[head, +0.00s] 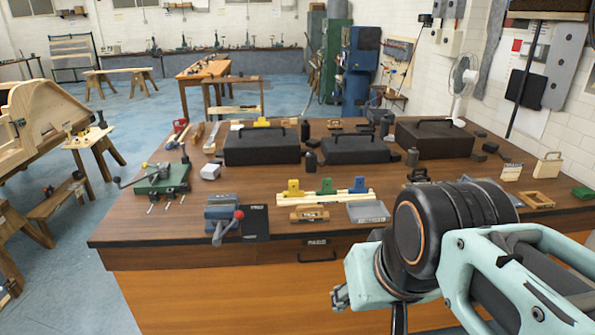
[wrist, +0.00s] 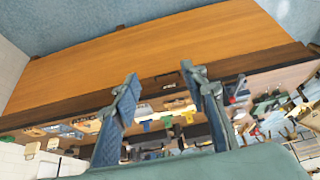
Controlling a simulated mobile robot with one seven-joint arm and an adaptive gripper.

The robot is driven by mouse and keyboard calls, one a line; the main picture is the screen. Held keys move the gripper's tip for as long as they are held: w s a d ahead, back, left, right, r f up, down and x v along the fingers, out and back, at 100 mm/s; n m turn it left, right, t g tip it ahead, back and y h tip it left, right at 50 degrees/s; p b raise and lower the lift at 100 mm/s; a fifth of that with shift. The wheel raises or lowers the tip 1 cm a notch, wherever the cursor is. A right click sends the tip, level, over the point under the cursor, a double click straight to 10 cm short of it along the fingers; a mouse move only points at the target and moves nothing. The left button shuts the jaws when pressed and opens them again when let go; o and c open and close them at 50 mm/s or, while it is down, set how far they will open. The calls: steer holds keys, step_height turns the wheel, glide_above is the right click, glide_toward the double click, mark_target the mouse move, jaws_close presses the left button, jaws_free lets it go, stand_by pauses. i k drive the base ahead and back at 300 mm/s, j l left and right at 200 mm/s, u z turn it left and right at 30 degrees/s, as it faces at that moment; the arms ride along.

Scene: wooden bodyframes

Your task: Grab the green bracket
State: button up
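A small green bracket (head: 327,187) stands upright on a pale wooden strip on the workbench (head: 130,233), between a yellow bracket (head: 293,188) and a blue bracket (head: 360,186). In the wrist view the bench appears upside down, and the green bracket (wrist: 168,121) shows small, beyond the gap between the fingers. My gripper (wrist: 160,76) has its two fingers spread wide, with nothing between them. It is well apart from the bracket, on the front side of the bench. In the head view my arm shows at lower right, and the fingers cannot be made out clearly.
Black cases (head: 262,147) stand behind the brackets. A blue vise (head: 222,214) is at the front left. A green box (head: 582,193) lies at the far right.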

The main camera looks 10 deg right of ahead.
mark_target(326, 181)
steer(key=i+j+z, duration=0.7)
steer(key=i+j, duration=0.45)
steer(key=j, duration=0.3)
steer(key=i+j, duration=0.15)
steer(key=j, duration=0.25)
steer(key=k+j+u, duration=0.25)
steer(key=i+l+z, duration=0.1)
steer(key=i+z, duration=0.25)
steer(key=i+l+z, duration=0.1)
steer(key=z, duration=0.2)
steer(key=i+j, duration=0.05)
steer(key=i, duration=0.05)
